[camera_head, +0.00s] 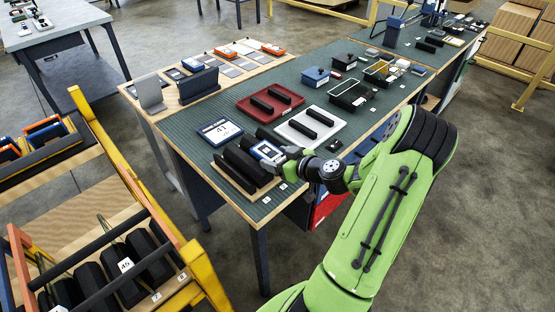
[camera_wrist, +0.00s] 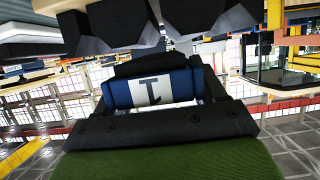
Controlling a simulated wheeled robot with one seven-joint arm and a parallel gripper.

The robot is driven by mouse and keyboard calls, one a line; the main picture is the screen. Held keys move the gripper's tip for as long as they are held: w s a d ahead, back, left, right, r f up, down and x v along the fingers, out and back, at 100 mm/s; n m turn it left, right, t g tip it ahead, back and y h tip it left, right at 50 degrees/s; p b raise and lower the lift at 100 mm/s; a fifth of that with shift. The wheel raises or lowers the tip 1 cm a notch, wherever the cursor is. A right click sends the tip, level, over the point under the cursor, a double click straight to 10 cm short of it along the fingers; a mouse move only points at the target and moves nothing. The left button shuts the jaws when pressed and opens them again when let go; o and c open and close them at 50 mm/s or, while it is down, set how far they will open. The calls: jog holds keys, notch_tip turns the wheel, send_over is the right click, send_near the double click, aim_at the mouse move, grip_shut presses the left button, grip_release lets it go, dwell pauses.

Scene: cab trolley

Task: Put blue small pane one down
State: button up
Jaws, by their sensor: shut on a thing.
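My gripper (camera_head: 284,155) is at the near end of the bench, shut on the blue small pane (camera_head: 266,150), which has a white label. The pane is at the black slotted rack (camera_head: 240,168) on a wooden base; I cannot tell whether it sits in a slot or is just above. In the wrist view the blue pane (camera_wrist: 152,89) shows its white label with a dark mark, behind a black bar (camera_wrist: 160,129) over green.
A blue-framed sign reading 41 (camera_head: 219,131) lies beside the rack. A red tray (camera_head: 270,103) and a white tray (camera_head: 310,125), each with black bars, are behind. A yellow-framed trolley (camera_head: 150,200) stands at the left.

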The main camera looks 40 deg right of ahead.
jog(key=shift+f+b, duration=0.6)
jog(key=shift+b, duration=0.35)
jog(key=o, duration=1.2)
